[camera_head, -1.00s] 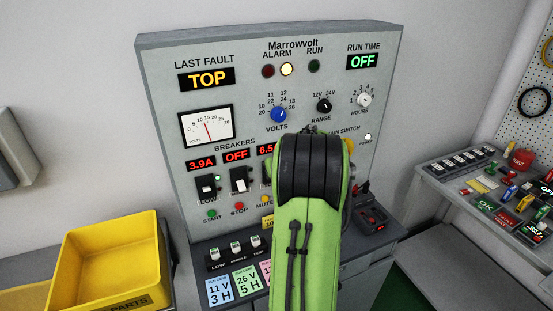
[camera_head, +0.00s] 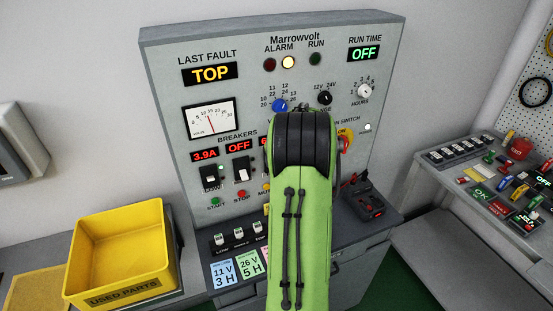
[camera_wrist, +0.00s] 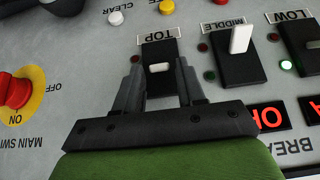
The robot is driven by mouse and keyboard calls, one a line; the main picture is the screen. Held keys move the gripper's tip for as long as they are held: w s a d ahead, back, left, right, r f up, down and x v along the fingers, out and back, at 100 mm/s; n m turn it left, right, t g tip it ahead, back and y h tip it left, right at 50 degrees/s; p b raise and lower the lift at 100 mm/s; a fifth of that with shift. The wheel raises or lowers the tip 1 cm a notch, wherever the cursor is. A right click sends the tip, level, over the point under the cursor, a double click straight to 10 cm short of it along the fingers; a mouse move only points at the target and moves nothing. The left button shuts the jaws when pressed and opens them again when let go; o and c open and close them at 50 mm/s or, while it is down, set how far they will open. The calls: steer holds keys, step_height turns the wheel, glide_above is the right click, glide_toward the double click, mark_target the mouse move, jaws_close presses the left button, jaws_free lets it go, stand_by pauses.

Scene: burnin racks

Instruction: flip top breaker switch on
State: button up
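The TOP breaker (camera_wrist: 160,52) is a black plate with a small white toggle (camera_wrist: 159,68), seen upside down in the wrist view. My gripper (camera_wrist: 160,63) is open, with one dark finger on each side of this toggle and gaps between. The toggle looks short, seen nearly end-on; I cannot tell whether anything touches it. The red lamp beside this breaker (camera_wrist: 135,58) looks dark. In the head view my green arm hides the TOP breaker and the gripper.
The MIDDLE breaker (camera_wrist: 240,50) and LOW breaker (camera_wrist: 300,45) stand close beside it; a green lamp (camera_wrist: 286,65) by LOW is lit. The main switch (camera_wrist: 15,92) has a red knob on yellow. A yellow bin (camera_head: 120,250) stands at left. A cluttered bench (camera_head: 455,170) is at right.

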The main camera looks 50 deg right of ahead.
steer(key=shift+o, duration=0.6)
steer(key=v, duration=1.6)
steer(key=shift+f, duration=0.15)
